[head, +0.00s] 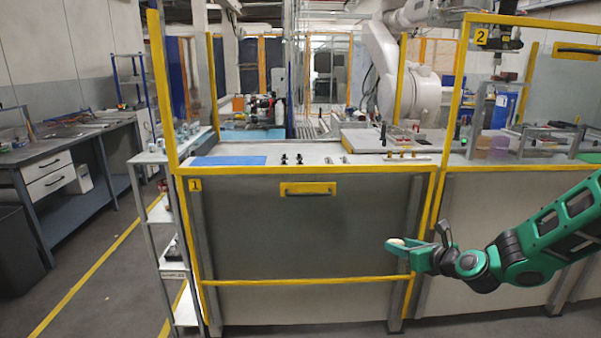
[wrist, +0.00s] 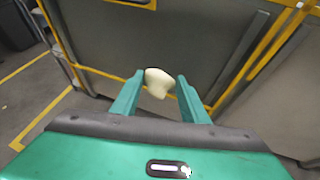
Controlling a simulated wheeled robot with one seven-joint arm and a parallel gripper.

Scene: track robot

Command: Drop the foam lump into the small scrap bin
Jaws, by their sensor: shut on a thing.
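A pale cream foam lump (wrist: 158,83) is held between the two green fingertips of my gripper (wrist: 161,78) in the wrist view. In the head view my gripper (head: 402,247) is at the lower right, in front of the grey panel of station 1, and the lump (head: 397,242) shows as a small pale spot at its tip. I cannot pick out the small scrap bin with certainty. A dark, box-like container (head: 18,252) stands on the floor at the far left, and its inside is not visible.
A yellow-framed station with a grey front panel (head: 300,235) fills the middle. A narrow shelf rack (head: 165,235) stands at its left. A workbench with drawers (head: 48,178) is farther left. Open floor (head: 100,290) with yellow lines lies between bench and rack.

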